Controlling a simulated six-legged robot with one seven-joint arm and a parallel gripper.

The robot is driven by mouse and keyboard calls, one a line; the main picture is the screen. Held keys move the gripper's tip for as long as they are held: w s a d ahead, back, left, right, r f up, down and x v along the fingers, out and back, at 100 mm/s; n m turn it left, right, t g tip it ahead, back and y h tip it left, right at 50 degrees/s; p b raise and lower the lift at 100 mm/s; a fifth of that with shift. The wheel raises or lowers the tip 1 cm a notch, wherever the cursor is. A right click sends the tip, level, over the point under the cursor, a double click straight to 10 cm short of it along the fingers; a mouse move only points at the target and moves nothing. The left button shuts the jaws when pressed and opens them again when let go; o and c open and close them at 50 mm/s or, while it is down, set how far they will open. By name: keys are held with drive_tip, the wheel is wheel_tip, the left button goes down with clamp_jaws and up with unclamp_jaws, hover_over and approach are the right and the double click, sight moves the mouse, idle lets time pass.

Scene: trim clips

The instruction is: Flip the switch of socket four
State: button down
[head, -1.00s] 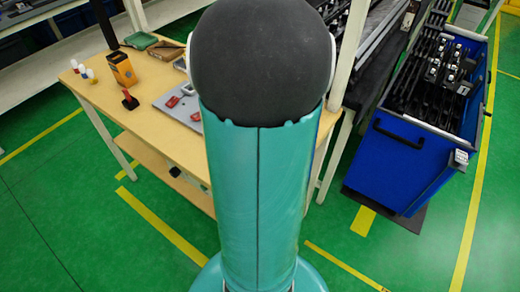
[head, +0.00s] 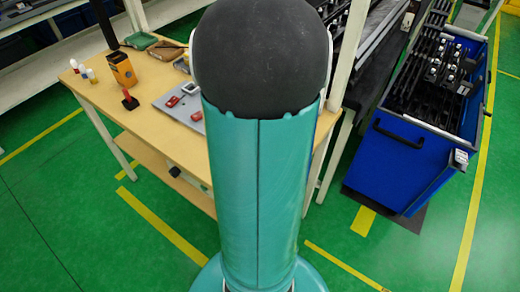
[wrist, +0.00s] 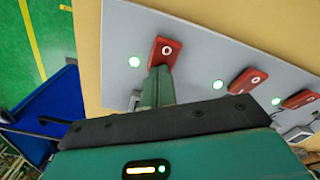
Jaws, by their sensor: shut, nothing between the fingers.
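In the wrist view a grey panel (wrist: 195,35) carries red rocker switches marked with a white O, each with a lit green lamp nearby. My gripper (wrist: 160,74) is shut and empty. Its fingertips are at the lower edge of the leftmost visible switch (wrist: 165,50); I cannot tell whether they touch it. A middle switch (wrist: 245,80) and a right switch (wrist: 297,99) are clear of the fingers. Socket numbers are not readable. In the head view the panel (head: 170,104) lies on the table, partly hidden by my arm, and my gripper is hidden.
The wooden table (head: 150,125) also holds an orange box (head: 122,70), a red and black object (head: 130,99), small bottles (head: 83,69) and trays (head: 165,50). A blue cart (head: 400,165) stands at the right. A white post (head: 348,50) rises behind my arm.

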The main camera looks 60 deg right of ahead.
wheel_tip(320, 180, up, 7)
idle(0.9)
drive_tip(key=shift+a, duration=0.1)
idle(0.4)
drive_tip(key=w+a+r+n+t+h, duration=0.1)
drive_tip(key=w+a+r+n, duration=0.2)
drive_tip(key=w+a, duration=0.4)
drive_tip(key=w+a+r+n+t, duration=0.1)
drive_tip(key=w+a+r+n, duration=0.25)
drive_tip(key=a, duration=0.45)
drive_tip(key=a+r+n+t, duration=0.1)
drive_tip(key=a+n, duration=0.2)
drive_tip(key=a, duration=0.7)
drive_tip(key=a+r+n+t+y, duration=0.1)
drive_tip(key=a+n, duration=0.3)
drive_tip(key=a, duration=0.7)
drive_tip(key=shift+r+t, duration=0.75)
drive_tip(key=shift+t, duration=0.05)
